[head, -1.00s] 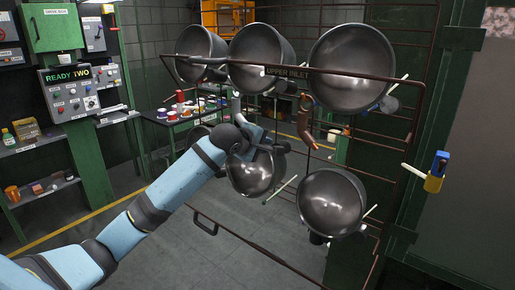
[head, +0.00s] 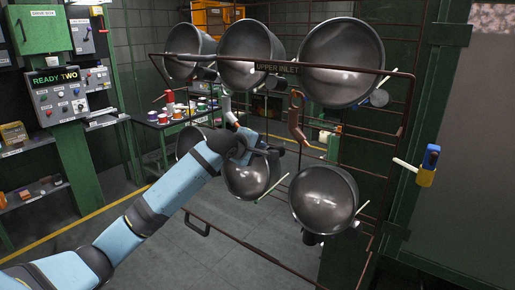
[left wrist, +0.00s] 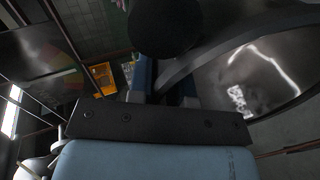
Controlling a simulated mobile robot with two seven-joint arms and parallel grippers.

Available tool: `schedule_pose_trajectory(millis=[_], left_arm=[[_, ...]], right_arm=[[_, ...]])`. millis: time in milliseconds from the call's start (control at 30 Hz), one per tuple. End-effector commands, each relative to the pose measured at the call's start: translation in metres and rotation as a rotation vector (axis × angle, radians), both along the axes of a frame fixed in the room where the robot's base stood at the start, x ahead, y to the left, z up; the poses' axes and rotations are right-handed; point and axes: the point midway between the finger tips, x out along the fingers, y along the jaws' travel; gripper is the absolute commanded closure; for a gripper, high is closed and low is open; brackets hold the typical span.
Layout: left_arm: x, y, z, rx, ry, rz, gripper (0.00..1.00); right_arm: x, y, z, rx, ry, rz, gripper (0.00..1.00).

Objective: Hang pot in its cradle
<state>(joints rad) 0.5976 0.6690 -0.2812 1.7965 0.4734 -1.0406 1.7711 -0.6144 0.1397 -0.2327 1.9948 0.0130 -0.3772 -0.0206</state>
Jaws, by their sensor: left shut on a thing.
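A dark metal pot (head: 249,180) is at the middle of the lower row of the rack. My left gripper (head: 262,150) is shut at this pot's upper edge, and the arm partly covers the pot. The left wrist view shows the pot's shiny inside (left wrist: 265,75) at the right, by the fingers (left wrist: 165,85). I cannot tell whether the pot touches its cradle. The wire rack (head: 404,92) carries a label, UPPER INLET. My right gripper is not in view.
Several pots hang along the rack's upper row, including a large one (head: 341,62) at the right. Another pot (head: 323,199) is at lower right. A brown curved handle (head: 297,118) hangs above it. A table with coloured spools (head: 178,116) stands behind. A green post bounds the right.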

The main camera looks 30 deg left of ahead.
Motion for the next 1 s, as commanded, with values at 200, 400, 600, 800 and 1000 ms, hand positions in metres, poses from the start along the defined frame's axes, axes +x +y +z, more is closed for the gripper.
schedule_pose_trajectory(millis=[200, 400, 600, 800, 1000], left_arm=[[-0.001, 0.000, -0.001, 0.000, -0.003, 0.000, 1.00], [-0.001, 0.000, -0.003, 0.000, -0.003, 0.000, 0.51], [-0.001, 0.000, -0.003, 0.000, -0.001, 0.000, 0.51], [-0.009, 0.000, -0.001, -0.001, -0.001, -0.001, 0.51], [-0.043, 0.002, 0.013, 0.000, -0.003, -0.003, 0.51]], right_arm=[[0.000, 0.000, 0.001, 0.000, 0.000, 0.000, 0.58], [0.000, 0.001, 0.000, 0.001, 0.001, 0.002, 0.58], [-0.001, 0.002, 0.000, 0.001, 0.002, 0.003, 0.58], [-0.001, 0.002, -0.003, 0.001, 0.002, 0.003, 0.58], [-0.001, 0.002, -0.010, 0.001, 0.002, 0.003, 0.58]])
